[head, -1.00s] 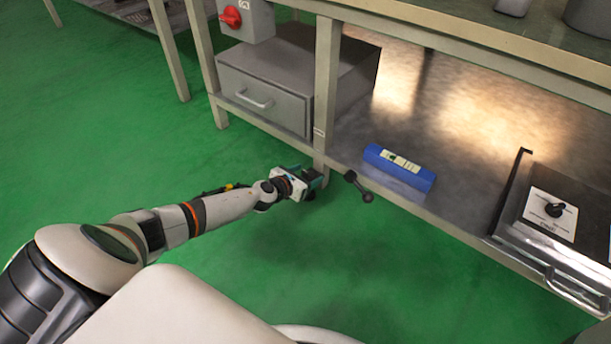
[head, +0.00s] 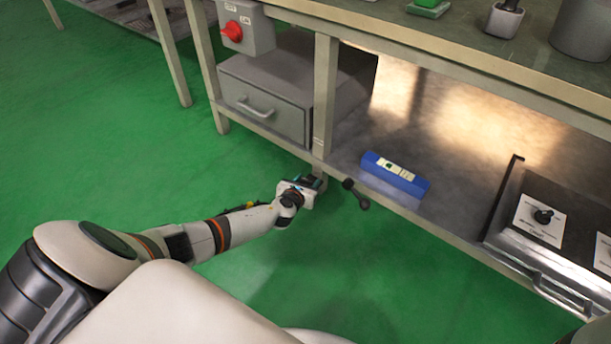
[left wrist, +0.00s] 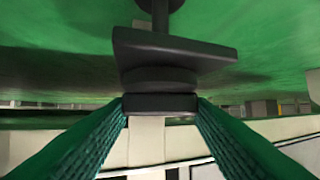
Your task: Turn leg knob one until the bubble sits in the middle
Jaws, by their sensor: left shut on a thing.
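A blue spirit level (head: 408,182) lies on the bench's lower shelf, with a pale vial window (head: 398,169) on top. A dark mark shows in the window, but it is too small to tell where the bubble sits. My left gripper (head: 316,183) is at the foot of the near bench leg (head: 325,95). In the left wrist view its green fingers (left wrist: 160,108) are shut on a dark block-shaped knob end (left wrist: 160,102), below a round collar and a wide dark plate (left wrist: 175,52). In the head view the knob is hidden by the gripper. My right gripper is not seen.
A black bar with rounded ends (head: 355,194) is just right of my left gripper, by the shelf edge. A grey drawer unit (head: 262,105) and a box with a red switch (head: 232,31) are left. Green floor is clear in front.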

